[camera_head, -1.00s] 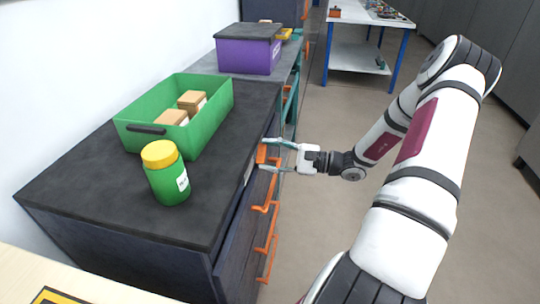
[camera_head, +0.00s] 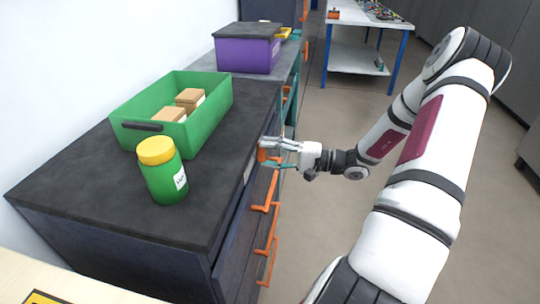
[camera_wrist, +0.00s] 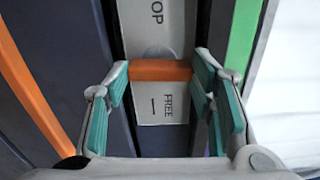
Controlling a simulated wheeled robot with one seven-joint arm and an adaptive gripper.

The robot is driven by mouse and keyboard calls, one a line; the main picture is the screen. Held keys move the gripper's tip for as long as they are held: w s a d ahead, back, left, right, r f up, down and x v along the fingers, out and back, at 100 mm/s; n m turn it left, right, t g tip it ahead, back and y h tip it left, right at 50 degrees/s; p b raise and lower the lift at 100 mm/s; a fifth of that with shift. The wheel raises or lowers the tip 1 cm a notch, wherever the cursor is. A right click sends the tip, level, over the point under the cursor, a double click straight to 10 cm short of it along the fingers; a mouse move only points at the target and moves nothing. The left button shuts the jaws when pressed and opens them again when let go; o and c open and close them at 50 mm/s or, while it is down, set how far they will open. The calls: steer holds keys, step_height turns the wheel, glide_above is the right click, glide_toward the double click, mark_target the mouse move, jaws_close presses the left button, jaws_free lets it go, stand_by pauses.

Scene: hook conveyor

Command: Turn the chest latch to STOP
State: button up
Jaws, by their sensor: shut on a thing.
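The chest (camera_head: 225,245) is a dark cabinet with orange drawer handles. Its latch is an orange bar (camera_wrist: 160,70) lying crosswise in the wrist view, in front of a rounded grey piece. A light label plate (camera_wrist: 163,108) reads "FREE" on the near side of the bar. Letters "OP" (camera_wrist: 157,14) show on the far side, the rest cut off. In the head view the orange latch (camera_head: 262,154) shows at the chest's front edge, partly covered by the fingers. My gripper (camera_wrist: 161,76) is shut on the latch, a teal-padded finger at each end; it also shows in the head view (camera_head: 272,153).
On the chest top stand a green jar with a yellow lid (camera_head: 163,172) and a green bin (camera_head: 207,120) holding brown boxes. A purple box (camera_head: 248,52) stands farther back. Orange handles (camera_head: 266,208) jut out below the latch. The floor to the right is clear.

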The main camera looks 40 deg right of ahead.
steer(key=shift+n, duration=0.4)
steer(key=o, duration=1.2)
steer(key=shift+c, duration=0.2)
steer(key=shift+s+d, duration=0.1)
steer(key=v, duration=1.1)
steer(key=shift+s+d, duration=0.25)
steer(key=shift+s, duration=0.05)
